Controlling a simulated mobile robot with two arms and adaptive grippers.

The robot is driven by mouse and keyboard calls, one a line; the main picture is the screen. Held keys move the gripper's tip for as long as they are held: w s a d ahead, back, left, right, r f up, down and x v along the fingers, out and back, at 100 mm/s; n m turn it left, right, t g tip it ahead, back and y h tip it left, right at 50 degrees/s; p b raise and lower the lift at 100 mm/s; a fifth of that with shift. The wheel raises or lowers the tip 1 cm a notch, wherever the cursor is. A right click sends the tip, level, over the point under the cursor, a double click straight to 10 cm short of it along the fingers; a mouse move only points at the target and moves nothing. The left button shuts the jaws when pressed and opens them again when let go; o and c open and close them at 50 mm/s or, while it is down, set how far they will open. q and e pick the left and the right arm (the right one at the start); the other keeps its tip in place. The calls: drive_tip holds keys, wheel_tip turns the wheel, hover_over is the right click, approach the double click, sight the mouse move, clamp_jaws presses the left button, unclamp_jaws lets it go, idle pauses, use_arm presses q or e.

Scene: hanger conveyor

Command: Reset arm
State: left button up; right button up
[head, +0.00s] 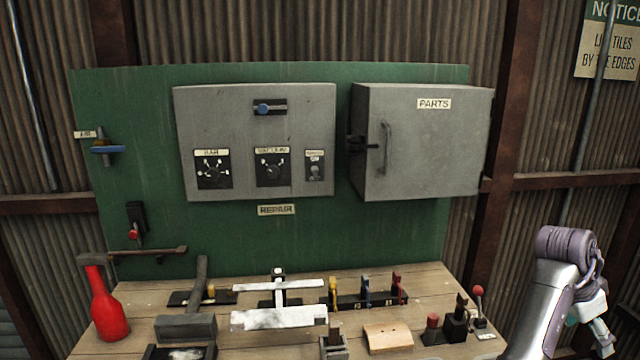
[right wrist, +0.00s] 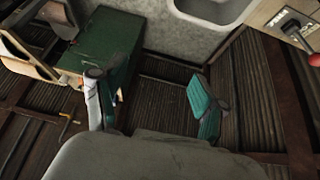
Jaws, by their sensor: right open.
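My right arm (head: 548,290) comes in at the lower right of the head view, bent, with a purple-grey joint and a silver link. My right gripper (head: 594,328) is partly hidden behind that link, to the right of the wooden workbench (head: 440,283). In the right wrist view its two teal-padded fingers (right wrist: 155,100) stand wide apart with nothing between them. My left gripper is in neither view.
A red bottle (head: 108,305) stands at the bench's left. Tools, a wooden block (head: 388,338) and a red-knobbed lever (head: 479,305) crowd the top. A grey panel (head: 255,125) and PARTS cabinet (head: 425,150) hang on the green board (head: 130,210) behind.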

drive_tip(key=s+a+f+n+t, duration=0.2)
drive_tip(key=s+a+f+n, duration=0.25)
drive_tip(key=f, duration=0.25)
drive_tip(key=s+a+f+n+t, duration=0.1)
drive_tip(key=s+a+f+n, duration=0.2)
drive_tip(key=f+n, duration=0.35)
drive_tip(key=s+a+f+n+y, duration=0.3)
drive_tip(key=s+a+f+n, duration=0.1)
drive_tip(key=s+a, duration=0.55)
drive_tip(key=s+a+f+n+y, duration=0.3)
drive_tip(key=s+a+f+n, duration=0.15)
drive_tip(key=s+a, duration=0.55)
wheel_tip(320, 180, down, 27)
drive_tip(key=a+b, duration=0.1)
drive_tip(key=b, duration=0.2)
drive_tip(key=s+d+f+g+b, duration=0.2)
drive_tip(key=s+d+f, duration=0.1)
drive_tip(key=s+f, duration=1.4)
wheel_tip(320, 180, down, 4)
drive_tip(key=shift+s, duration=0.2)
